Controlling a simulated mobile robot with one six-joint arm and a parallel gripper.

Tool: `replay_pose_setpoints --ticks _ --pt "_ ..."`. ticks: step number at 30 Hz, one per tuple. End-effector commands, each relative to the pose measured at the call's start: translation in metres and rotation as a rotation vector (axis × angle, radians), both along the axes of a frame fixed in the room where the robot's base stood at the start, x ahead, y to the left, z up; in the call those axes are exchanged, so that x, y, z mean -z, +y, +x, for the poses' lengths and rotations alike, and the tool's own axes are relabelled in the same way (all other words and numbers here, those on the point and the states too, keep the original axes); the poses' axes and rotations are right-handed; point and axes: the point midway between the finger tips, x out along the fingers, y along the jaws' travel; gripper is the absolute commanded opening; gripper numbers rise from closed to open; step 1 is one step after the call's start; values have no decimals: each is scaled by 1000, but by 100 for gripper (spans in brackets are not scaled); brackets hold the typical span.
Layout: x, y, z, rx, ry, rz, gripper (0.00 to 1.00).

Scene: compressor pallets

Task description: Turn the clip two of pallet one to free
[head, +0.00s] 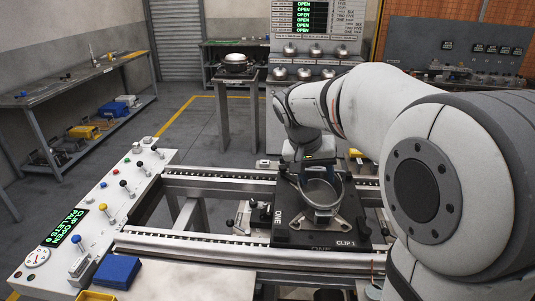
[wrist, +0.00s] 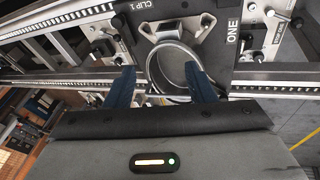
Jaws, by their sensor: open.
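Pallet one (head: 290,232) is a black plate on the rail frame, marked ONE and CLIP 1 along its near edge. It also shows in the wrist view (wrist: 220,50). A metal ring (head: 321,192) stands in its middle, also seen in the wrist view (wrist: 153,68), with grey bracket arms around it. No label for clip two is readable; the pallet's far side is largely covered by my arm in the head view and by my gripper in the wrist view. My gripper (wrist: 160,68) is open, its two dark blue fingers apart and overlapping the ring's near part in that view, with nothing seen between them gripped.
A control panel (head: 105,215) with knobs, levers and a display reading CLIP OPEN, PALLETS 0 lies at left. A blue box (head: 117,271) sits at its near end. Rails (head: 200,250) run along the pallet's sides. A board with OPEN signs (head: 303,20) stands behind.

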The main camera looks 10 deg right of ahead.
Motion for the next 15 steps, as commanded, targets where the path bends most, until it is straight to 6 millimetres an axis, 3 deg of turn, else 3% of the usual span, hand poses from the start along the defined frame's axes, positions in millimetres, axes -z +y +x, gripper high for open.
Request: replay_pose_setpoints --ticks 1,6,15 --pt "11 3 27 34 -8 -34 49" --pt "31 10 107 183 -89 -158 49" --pt "91 40 230 440 -346 -357 49"
